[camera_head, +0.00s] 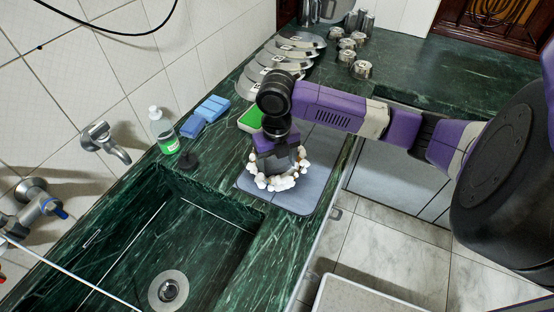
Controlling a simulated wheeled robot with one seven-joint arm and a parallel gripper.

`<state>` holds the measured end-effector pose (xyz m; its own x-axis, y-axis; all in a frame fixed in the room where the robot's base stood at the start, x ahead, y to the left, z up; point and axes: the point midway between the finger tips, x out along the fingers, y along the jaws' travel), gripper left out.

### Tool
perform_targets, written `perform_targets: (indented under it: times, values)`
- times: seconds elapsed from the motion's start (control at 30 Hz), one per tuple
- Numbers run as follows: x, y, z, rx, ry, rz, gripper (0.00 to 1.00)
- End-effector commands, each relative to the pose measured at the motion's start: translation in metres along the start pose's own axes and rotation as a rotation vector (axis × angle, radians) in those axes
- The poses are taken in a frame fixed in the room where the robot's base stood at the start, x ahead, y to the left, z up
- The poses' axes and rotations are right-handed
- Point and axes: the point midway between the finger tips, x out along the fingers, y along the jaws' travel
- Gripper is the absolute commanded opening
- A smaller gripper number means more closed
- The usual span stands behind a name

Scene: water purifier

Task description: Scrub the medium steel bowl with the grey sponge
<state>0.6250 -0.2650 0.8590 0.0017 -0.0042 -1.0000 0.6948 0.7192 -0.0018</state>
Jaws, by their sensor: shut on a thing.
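My gripper (280,176) points straight down over the grey mat (323,154) on the green marble counter. A ring of white, lumpy foam-like clumps (276,184) surrounds its fingertips. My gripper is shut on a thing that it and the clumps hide. I cannot make out the grey sponge, and none shows elsewhere. I cannot make out the medium steel bowl either; several shiny steel dishes (262,78) lie in an overlapping row farther back, and I cannot tell whether they are bowls.
The sink (168,288) lies front left, with a tap (104,142) above it. A green soap bottle (163,132), blue sponges (205,116) and a green block (250,119) stand nearby. Small steel pots (361,69) stand at the back. The right back counter is clear.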

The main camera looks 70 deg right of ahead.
Motion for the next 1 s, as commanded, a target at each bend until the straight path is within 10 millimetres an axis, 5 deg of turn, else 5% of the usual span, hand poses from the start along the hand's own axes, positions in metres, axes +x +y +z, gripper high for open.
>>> perform_targets:
  times: [1.0]
  values:
    - [0.0, -0.03, -0.003, 0.001, -0.001, -0.001, 0.4]
